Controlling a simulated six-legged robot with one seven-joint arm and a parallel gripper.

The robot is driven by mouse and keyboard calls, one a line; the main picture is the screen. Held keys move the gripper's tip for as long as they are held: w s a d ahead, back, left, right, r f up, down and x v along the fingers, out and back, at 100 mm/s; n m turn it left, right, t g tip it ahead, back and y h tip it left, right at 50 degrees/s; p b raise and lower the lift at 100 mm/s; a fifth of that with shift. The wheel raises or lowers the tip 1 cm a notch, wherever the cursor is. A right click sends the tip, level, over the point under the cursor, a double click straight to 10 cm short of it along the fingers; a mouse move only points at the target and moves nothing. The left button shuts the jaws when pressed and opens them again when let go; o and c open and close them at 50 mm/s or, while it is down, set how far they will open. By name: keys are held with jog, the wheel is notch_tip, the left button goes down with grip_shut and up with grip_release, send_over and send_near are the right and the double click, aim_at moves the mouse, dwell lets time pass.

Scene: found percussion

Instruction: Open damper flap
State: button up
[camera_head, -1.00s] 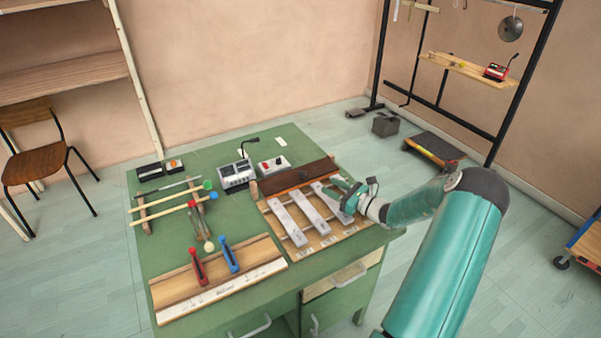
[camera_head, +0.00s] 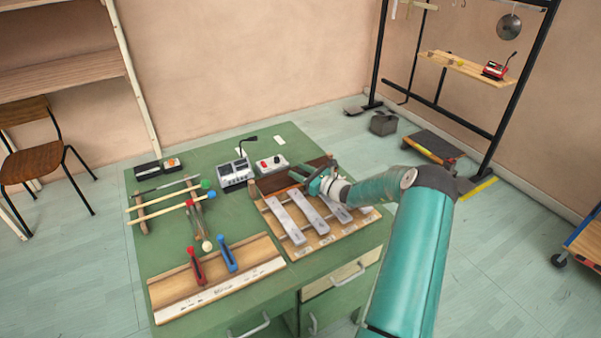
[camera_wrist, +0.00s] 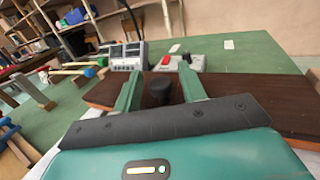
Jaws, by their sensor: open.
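The damper flap, a dark brown board (camera_head: 272,183), lies along the back edge of the metal-bar instrument (camera_head: 318,238) on the green table. In the wrist view the flap (camera_wrist: 245,92) spans the picture just ahead of my gripper, and a dark round knob (camera_wrist: 160,91) stands up from it. My gripper (camera_head: 308,177) is over the flap. In the wrist view its two green fingers (camera_wrist: 161,88) are open, one on each side of the knob, with gaps showing. Whether the fingers reach low enough around the knob is hard to tell. My gripper hides part of the flap.
Behind the flap stand a grey box with dials (camera_head: 236,175) and a white box with a red button (camera_head: 272,163). Mallets (camera_head: 165,208) on wooden rests lie at left. A wooden board with red and blue clamps (camera_head: 215,278) lies at the front left.

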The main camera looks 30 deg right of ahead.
grip_shut()
